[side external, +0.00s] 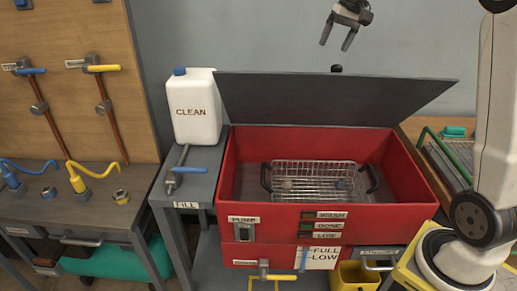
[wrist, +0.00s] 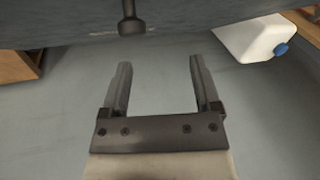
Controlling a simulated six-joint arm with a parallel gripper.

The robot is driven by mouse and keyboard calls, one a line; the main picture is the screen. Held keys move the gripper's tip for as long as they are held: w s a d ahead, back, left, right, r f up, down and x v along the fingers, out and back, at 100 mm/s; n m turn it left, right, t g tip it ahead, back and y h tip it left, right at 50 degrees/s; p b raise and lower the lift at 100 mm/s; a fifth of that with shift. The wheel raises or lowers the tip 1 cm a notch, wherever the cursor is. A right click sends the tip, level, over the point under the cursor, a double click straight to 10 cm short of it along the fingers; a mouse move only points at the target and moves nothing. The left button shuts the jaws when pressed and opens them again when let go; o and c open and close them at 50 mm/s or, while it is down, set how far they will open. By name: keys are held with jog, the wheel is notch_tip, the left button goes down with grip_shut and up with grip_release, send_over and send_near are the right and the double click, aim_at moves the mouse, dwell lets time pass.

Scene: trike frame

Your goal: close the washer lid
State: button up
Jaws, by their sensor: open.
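The red washer (side external: 325,180) stands in the middle of the side external view. Its dark grey lid (side external: 335,98) stands raised at the back, leaning up from the rear edge. A small dark knob (side external: 336,68) sits at the middle of the lid's top edge. The lid also shows across the top of the wrist view (wrist: 75,25), with the knob (wrist: 131,25) hanging near the centre. My gripper (side external: 337,39) is open and empty, above the lid's top edge and apart from the knob. Its two fingers (wrist: 158,72) point toward the lid in the wrist view.
A wire basket (side external: 312,178) with small parts sits inside the washer. A white CLEAN jug (side external: 195,108) stands on the side stand at left. A yellow bin (side external: 357,275) is at front. A rack (side external: 445,155) stands at right. The air around my gripper looks clear.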

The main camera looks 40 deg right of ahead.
aim_at(337, 68)
jog(key=shift+s+d+r+g, duration=0.1)
jog(key=shift+s+d+g, duration=0.5)
jog(key=shift+s+d, duration=0.5)
jog(key=shift+x, duration=3.9)
jog(key=shift+a, duration=0.15)
grip_shut()
